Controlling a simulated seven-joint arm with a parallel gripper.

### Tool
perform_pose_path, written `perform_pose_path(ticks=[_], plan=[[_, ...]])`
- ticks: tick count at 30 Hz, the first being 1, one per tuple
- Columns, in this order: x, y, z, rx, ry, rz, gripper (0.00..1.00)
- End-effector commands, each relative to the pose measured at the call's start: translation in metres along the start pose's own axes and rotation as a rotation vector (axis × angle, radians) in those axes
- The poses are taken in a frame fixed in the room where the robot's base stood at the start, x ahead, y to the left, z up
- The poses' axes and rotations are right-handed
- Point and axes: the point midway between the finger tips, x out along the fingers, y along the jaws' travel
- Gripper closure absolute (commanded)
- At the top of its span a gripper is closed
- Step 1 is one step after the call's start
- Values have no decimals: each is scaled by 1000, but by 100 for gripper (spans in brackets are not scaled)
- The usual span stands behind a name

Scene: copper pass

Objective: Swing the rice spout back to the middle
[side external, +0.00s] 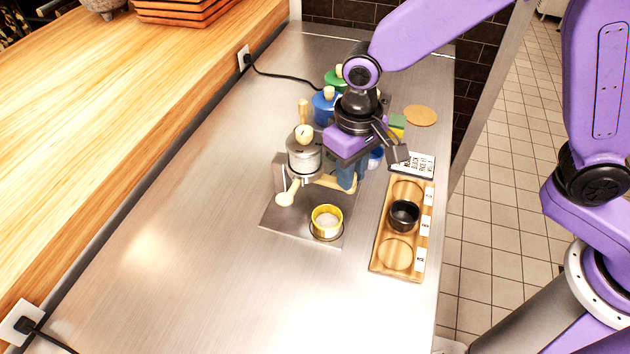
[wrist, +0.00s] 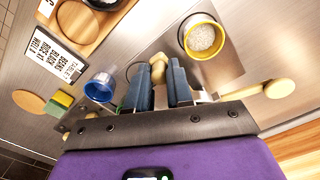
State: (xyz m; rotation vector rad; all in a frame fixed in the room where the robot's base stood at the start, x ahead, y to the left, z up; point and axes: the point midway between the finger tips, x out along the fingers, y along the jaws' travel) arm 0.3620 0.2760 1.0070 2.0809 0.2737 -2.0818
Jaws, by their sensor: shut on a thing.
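A metal dispenser (side external: 304,155) with a wooden knob on its lid stands over a steel plate. Two pale wooden levers show low on it. One ball-ended lever (side external: 287,194) points to the front left in the side view; it also shows at right in the wrist view (wrist: 278,88). The other, a wooden spout handle (side external: 335,183), points right to my gripper (side external: 350,178). In the wrist view its knob (wrist: 158,66) shows between the blue fingers of my gripper (wrist: 163,86), which are shut on it. The fingers hide part of this handle. Which lever belongs to the rice is unclear.
A yellow cup (side external: 326,211) of rice stands on the plate, close to the handle. A wooden board (side external: 383,270) with a black bowl (side external: 403,214) lies to the right. A sign (side external: 416,164), a blue canister (side external: 324,107) and a green canister (side external: 338,79) stand behind. The front-left counter is clear.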

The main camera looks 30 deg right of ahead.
Motion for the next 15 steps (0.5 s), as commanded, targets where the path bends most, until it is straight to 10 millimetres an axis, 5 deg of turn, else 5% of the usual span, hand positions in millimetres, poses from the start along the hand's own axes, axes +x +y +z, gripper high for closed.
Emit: perform_pose_path(ticks=[1, 3, 15], plan=[[0, 2, -1, 2, 0, 0, 76], [0, 2, 0, 1, 0, 0, 57], [-6, 0, -1, 0, 2, -1, 57]])
